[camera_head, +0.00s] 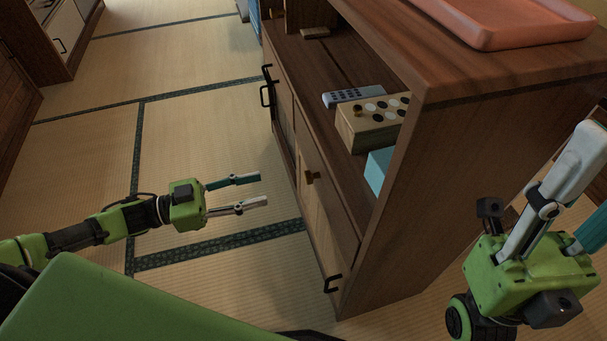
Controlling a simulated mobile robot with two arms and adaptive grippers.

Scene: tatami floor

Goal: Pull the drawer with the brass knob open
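A brown wooden cabinet (390,215) stands right of centre, its front facing left. A small brownish, brass-like knob (311,177) sits on a front panel (322,195) that looks flush with the front. My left gripper (259,190) is open and empty. Its fingers point right toward the front, apart from the knob. My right gripper (597,182) is open at the right edge, beside the cabinet's near side; one finger is partly cut off.
In the cabinet's open shelf are a grey remote (354,95), a light wooden box with black and white discs (368,134) and a pale blue box (377,171). A pink tray (505,32) is on top. Tatami floor (215,130) left of the cabinet is clear.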

